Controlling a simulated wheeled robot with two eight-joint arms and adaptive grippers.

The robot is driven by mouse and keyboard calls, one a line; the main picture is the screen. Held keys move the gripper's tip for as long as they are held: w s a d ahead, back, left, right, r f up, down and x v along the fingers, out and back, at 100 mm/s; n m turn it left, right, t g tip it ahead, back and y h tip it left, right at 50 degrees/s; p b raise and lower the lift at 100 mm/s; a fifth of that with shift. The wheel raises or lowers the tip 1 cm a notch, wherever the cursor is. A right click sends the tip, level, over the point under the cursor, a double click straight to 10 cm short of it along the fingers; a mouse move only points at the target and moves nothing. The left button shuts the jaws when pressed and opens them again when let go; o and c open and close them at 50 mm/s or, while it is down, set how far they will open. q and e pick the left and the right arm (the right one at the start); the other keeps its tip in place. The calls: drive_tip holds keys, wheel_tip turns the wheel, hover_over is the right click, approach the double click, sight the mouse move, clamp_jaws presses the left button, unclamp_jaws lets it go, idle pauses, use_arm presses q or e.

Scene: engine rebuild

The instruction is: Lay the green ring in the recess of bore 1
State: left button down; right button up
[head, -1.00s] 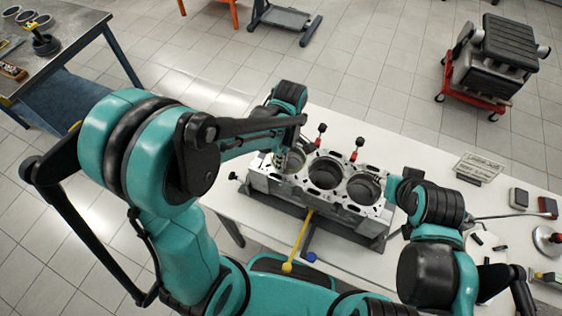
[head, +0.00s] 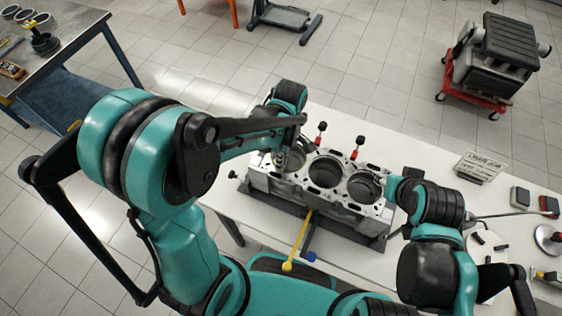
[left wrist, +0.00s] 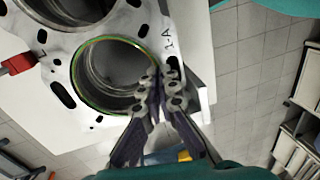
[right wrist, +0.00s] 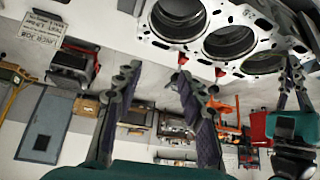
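The engine block (head: 325,192) lies on the white table with three bores facing up. The green ring (left wrist: 82,50) shows in the left wrist view as a thin green circle around the rim of the end bore (left wrist: 115,72), beside the "1-A" mark. It looks nearly concentric with that bore; whether it sits fully in the recess I cannot tell. My left gripper (left wrist: 158,74) is shut at the ring's edge, its fingertips close together with the rim between them. In the head view my left gripper (head: 277,157) is over the left bore. My right gripper (right wrist: 155,78) is open and empty.
A yellow-handled tool (head: 299,245) lies before the block. A placard (head: 480,167) and small parts are at the table's right. A red cart (head: 474,84) stands on the floor behind.

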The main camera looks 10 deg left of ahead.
use_arm(q)
drive_tip(key=c, duration=1.6)
unclamp_jaws()
drive_tip(key=shift+c, duration=0.2)
drive_tip(key=shift+r, duration=0.2)
wheel_tip(320, 180, up, 6)
drive_tip(key=p, duration=0.4)
drive_tip(key=shift+f, duration=0.15)
idle(0.5)
